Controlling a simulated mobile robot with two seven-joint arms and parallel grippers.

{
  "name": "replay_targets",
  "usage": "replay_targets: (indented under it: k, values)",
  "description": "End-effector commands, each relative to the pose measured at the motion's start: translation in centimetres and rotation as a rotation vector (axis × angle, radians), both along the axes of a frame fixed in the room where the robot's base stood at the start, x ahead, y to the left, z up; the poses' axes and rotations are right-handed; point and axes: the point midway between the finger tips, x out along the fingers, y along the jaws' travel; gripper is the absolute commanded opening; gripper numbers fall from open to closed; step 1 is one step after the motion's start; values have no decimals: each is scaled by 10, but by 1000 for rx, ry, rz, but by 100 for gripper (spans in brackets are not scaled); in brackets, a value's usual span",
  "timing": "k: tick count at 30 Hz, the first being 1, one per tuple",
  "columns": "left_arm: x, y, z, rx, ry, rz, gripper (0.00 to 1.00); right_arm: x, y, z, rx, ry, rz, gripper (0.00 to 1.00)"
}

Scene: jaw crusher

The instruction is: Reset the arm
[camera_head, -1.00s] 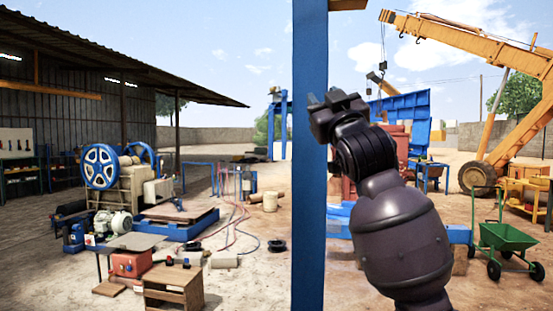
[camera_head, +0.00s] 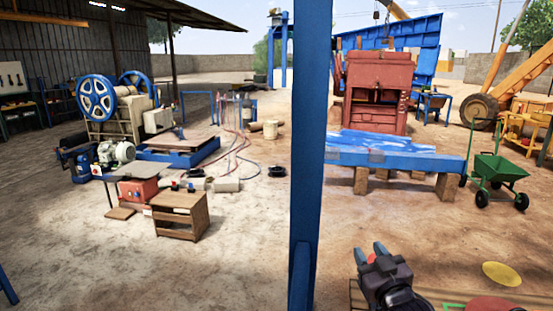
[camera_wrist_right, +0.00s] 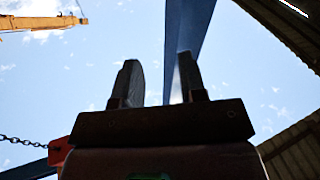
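My right gripper (camera_head: 370,250) is low in the head view, right of the blue post (camera_head: 307,150). Its two fingers are apart and point away from me. Most of my right arm is outside the head view; only the gripper end shows at the bottom edge. My left gripper and left arm are not in view.
A wooden surface (camera_head: 455,297) with a red disc lies by the right gripper. A blue beam (camera_head: 395,158) on wooden blocks, a red crusher (camera_head: 376,85) and a green wheelbarrow (camera_head: 497,168) stand beyond. A wooden crate (camera_head: 180,212) is on the left.

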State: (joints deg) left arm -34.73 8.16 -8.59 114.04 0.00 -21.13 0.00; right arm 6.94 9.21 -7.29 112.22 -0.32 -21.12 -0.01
Motion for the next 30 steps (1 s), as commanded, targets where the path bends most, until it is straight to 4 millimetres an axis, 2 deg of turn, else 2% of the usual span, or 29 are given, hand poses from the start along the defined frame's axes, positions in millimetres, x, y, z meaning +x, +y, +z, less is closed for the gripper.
replay_targets:
  k: [1, 6, 12, 18, 21, 24, 30]
  values:
    - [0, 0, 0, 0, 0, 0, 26, -15, -7, -27, 5, 48, -12, 38]
    - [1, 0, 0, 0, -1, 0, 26, -65, -25, -101, 15, 195, -49, 38]
    - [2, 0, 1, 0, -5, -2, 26, -137, -45, -180, 23, 372, -100, 38]
    - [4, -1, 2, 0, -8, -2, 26, -216, -62, -243, 29, 543, -153, 38]
    - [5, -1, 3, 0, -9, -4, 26, -247, -68, -263, 30, 604, -172, 38]
    - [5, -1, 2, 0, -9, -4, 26, -267, -71, -274, 30, 641, -185, 38]
    - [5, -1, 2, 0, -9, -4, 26, -278, -73, -280, 30, 664, -191, 38]
